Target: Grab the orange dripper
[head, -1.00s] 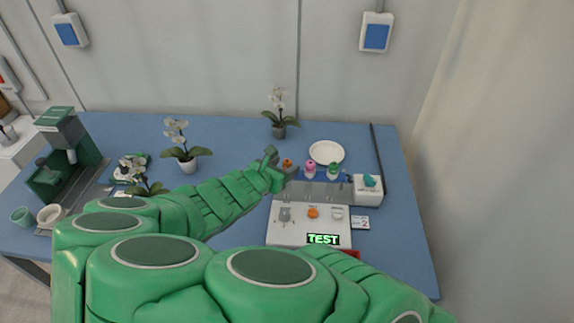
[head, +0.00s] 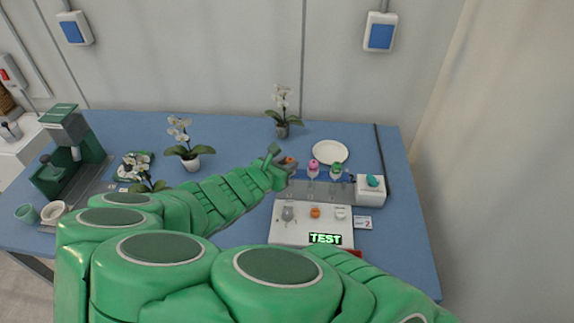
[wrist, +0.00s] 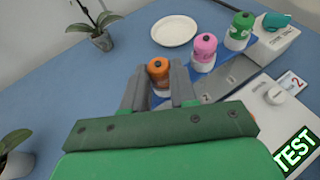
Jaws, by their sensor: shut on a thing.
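The orange dripper (wrist: 158,70) is a small bottle with an orange body and a dark tip. In the wrist view it stands between the two fingers of my gripper (wrist: 160,88), which is shut on it. In the head view the orange dripper (head: 291,160) shows just beyond my gripper (head: 283,161), and its lower part is hidden by the fingers. A pink dripper (wrist: 203,48) and a green dripper (wrist: 240,28) stand in a row to its right.
A white device with a lit TEST display (head: 325,238) and knobs sits in front of the drippers. A white plate (head: 330,152) lies behind. Potted orchids (head: 190,155) and a green machine (head: 72,150) stand to the left.

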